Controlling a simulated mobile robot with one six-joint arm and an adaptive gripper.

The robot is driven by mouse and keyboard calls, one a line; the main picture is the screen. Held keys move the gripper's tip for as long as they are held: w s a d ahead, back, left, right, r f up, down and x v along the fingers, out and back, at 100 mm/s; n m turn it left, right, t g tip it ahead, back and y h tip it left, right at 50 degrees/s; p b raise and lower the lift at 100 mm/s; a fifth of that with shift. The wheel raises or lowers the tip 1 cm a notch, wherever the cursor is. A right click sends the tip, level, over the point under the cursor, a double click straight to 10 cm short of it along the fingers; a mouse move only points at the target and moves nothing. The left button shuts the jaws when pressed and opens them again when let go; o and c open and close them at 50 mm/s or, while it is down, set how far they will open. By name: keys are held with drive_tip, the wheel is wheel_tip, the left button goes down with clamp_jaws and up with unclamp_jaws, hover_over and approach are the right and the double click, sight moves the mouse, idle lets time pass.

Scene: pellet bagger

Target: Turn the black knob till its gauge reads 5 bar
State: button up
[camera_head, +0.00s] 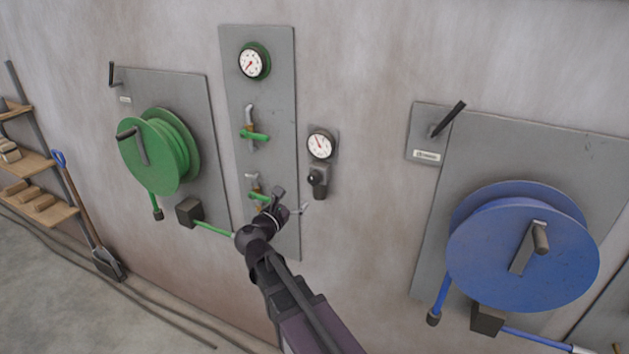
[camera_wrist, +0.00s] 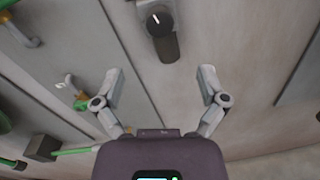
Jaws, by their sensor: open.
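The black knob (camera_head: 318,178) sits on a small grey plate on the wall, right of the tall grey panel. Its round white gauge (camera_head: 320,144) is just above it, with a dark needle; the number is too small to read. In the wrist view the knob (camera_wrist: 157,20) shows at the top centre with a white mark on its face. The gauge is out of that view. My gripper (camera_head: 292,203) is below and left of the knob in the head view. In the wrist view my gripper (camera_wrist: 160,77) is open and empty, its fingers spread apart below the knob.
The tall grey panel (camera_head: 284,120) carries another gauge (camera_head: 253,61) and green-handled taps (camera_head: 254,134). A green hose reel (camera_head: 152,150) is left and a blue reel (camera_head: 525,250) right. Bare wall lies between the knob and the blue reel's panel.

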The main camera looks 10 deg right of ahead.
sight(313, 181)
drive_tip(key=x, duration=1.1)
drive_tip(key=shift+w+d, duration=0.2)
drive_tip(key=shift+w, duration=0.1)
drive_tip(key=c, duration=1.1)
drive_tip(key=shift+d, duration=0.15)
